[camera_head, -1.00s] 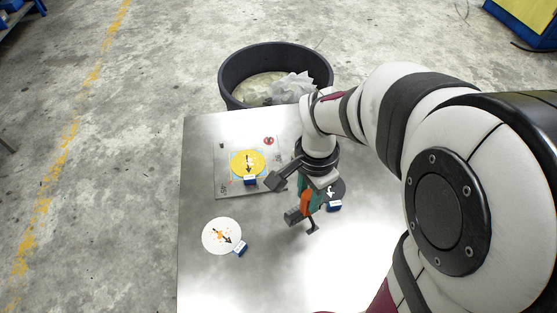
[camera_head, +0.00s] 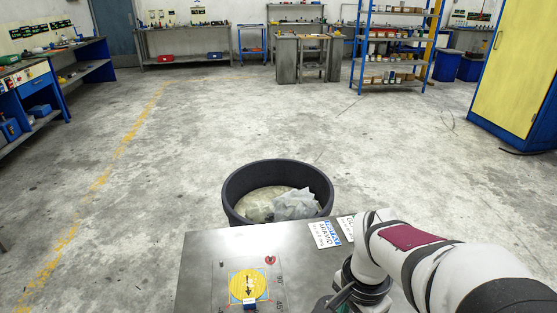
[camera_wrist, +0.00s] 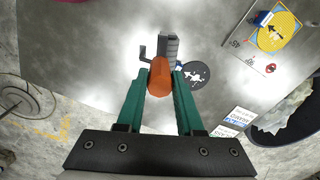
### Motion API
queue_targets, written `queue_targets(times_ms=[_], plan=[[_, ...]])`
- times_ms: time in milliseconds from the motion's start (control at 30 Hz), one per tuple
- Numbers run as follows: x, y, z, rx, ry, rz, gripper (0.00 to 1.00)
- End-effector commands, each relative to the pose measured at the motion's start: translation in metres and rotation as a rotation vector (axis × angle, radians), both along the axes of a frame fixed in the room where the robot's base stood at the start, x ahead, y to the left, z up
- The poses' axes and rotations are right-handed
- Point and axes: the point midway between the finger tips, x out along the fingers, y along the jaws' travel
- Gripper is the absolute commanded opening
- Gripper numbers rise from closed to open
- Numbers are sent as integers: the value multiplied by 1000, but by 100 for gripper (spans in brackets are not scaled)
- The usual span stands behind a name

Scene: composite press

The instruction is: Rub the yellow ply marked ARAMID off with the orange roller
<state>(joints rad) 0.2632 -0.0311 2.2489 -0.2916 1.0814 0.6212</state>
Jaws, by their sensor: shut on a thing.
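My gripper (camera_wrist: 160,76) is shut on the orange roller (camera_wrist: 160,82). The roller's orange handle sits between the green fingers in the wrist view, and its grey head points away from me over the metal table. The yellow ply (camera_head: 248,288), a round disc with a black arrow, lies on a marked plate on the table in the head view. It also shows at the wrist view's upper right (camera_wrist: 283,30), well apart from the roller. In the head view my gripper and the roller are out of sight.
A black ply (camera_wrist: 199,74) with white marks lies below the roller. Printed cards (camera_head: 325,233), one reading ARAMID, lie at the table's far edge. A dark bin (camera_head: 236,213) with crumpled sheeting stands beyond that edge. A small red item (camera_head: 270,260) lies beside the yellow ply.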

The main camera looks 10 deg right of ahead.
Motion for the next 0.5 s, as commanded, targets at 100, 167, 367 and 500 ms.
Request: queue_targets(times_ms=[100,167,367,500], plan=[[0,0,0,0,0,0,0],[0,0,0,0,0,0,0],[10,2,2,-1,-1,2,0],[52,13,7,-2,1,8,0]])
